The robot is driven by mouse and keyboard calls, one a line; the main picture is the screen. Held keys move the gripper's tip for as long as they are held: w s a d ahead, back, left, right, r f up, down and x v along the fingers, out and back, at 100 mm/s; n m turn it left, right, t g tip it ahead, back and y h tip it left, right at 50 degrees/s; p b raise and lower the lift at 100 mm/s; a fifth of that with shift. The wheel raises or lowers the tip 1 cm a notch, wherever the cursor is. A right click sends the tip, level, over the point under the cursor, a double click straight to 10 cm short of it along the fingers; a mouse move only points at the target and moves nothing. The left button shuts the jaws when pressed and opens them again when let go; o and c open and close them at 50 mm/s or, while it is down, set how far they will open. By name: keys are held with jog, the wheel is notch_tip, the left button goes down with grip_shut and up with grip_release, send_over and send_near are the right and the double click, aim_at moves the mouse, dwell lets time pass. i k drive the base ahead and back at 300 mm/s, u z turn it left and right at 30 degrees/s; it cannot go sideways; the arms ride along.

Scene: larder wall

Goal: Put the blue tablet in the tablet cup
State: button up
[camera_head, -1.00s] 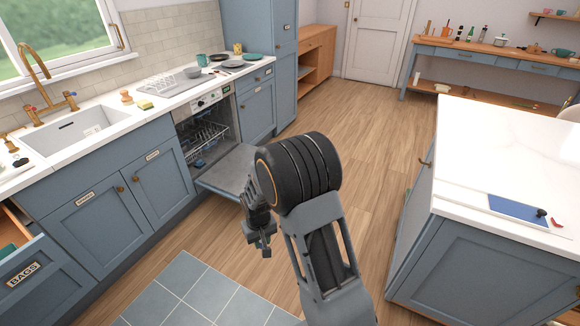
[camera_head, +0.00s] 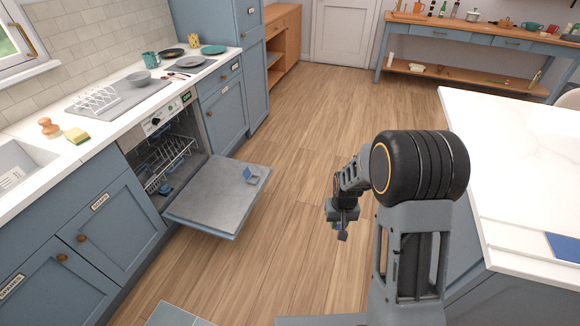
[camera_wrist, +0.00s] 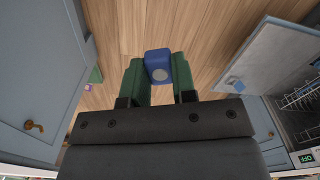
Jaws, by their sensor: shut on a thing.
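The blue tablet (camera_wrist: 158,62) is a small rounded blue block with a pale round spot, seen in the wrist view between the green fingers of my gripper (camera_wrist: 160,78). My gripper is shut on it. In the head view my gripper (camera_head: 342,226) hangs over the wooden floor, to the right of the open dishwasher door (camera_head: 215,190). The tablet cannot be made out clearly there. A small blue cup-like fitting, apparently the tablet cup (camera_head: 249,175), sits on the door's inner face near its right edge. It also shows in the wrist view (camera_wrist: 239,85), right of the tablet and apart from it.
The dishwasher's rack (camera_head: 165,165) is inside, left of the lowered door. The counter (camera_head: 115,125) above holds a sponge (camera_head: 77,136), dish rack and plates. A white-topped island (camera_head: 520,150) stands at the right. The floor (camera_head: 310,140) between is clear.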

aim_at(255, 181)
jog(key=z, duration=0.2)
jog(key=i, duration=1.25)
jog(key=u, duration=0.9)
jog(key=i, duration=1)
jog(key=u, duration=0.8)
